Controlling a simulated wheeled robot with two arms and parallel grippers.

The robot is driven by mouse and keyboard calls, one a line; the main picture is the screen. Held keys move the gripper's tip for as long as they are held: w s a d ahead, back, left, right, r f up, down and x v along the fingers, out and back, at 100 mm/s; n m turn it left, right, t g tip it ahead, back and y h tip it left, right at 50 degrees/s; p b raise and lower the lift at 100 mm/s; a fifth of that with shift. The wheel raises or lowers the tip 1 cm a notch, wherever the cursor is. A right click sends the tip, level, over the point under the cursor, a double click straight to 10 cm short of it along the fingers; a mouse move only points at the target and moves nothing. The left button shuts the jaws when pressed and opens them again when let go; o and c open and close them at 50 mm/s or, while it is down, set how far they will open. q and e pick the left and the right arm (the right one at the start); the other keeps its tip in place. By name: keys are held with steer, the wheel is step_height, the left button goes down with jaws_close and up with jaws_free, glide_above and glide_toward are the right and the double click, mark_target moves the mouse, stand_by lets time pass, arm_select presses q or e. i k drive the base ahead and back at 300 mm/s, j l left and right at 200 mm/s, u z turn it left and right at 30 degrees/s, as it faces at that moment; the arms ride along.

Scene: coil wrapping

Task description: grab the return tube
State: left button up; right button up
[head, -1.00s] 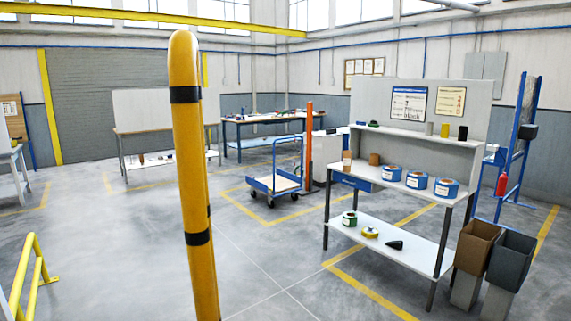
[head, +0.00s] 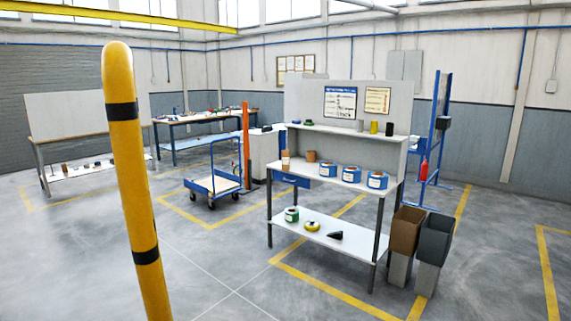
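I cannot tell for sure which thing is the return tube. A tan upright tube (head: 285,160) with a pale label stands at the left end of the workbench's main top, and a short brown cylinder (head: 311,156) stands a little right of it. The workbench (head: 334,178) is in the middle distance, right of centre in the head view. Neither of my grippers is in view.
A yellow post (head: 130,190) with black bands stands close on the left. Blue-labelled coils (head: 351,173) line the bench top. Brown (head: 406,230) and grey (head: 434,240) bins stand at its right end. A blue cart (head: 213,185) is behind left. Floor before the bench is clear.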

mark_target(284, 153)
steer(key=i, duration=3.75)
steer(key=i+u, duration=0.15)
steer(key=i, duration=0.45)
steer(key=i+u, duration=0.15)
steer(key=i, duration=0.5)
steer(key=i+l+u, duration=0.15)
steer(key=i, duration=0.45)
